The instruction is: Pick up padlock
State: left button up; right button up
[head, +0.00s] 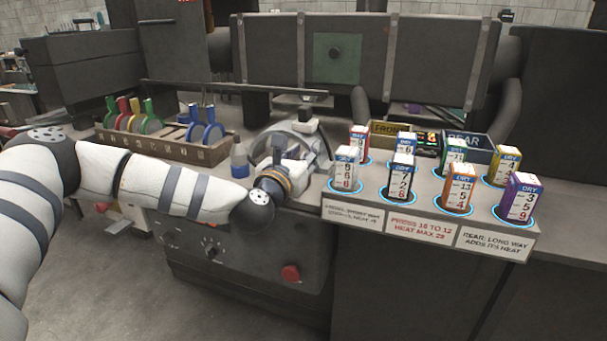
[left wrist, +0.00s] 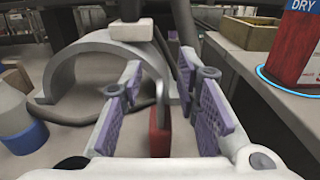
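In the left wrist view a red padlock (left wrist: 159,137) with a grey shackle stands upright on the grey bench. It lies between the purple-padded fingers of my left gripper (left wrist: 160,85), which is open. I see a gap between the padlock and the pads on each side, and no contact. The gripper's body hides the padlock's lower part. In the head view my left gripper (head: 298,160) is over the bench beside a pale ring-shaped piece, and the padlock cannot be made out there. My right gripper is in neither view.
A pale arch (left wrist: 105,62) stands just beyond the padlock. Several numbered cartons (head: 458,193) stand in blue-lit rings at right. A dark panel (head: 365,55) rises behind.

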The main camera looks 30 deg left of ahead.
pick_arm(q)
jog(key=shift+w, duration=0.1)
grip_shut()
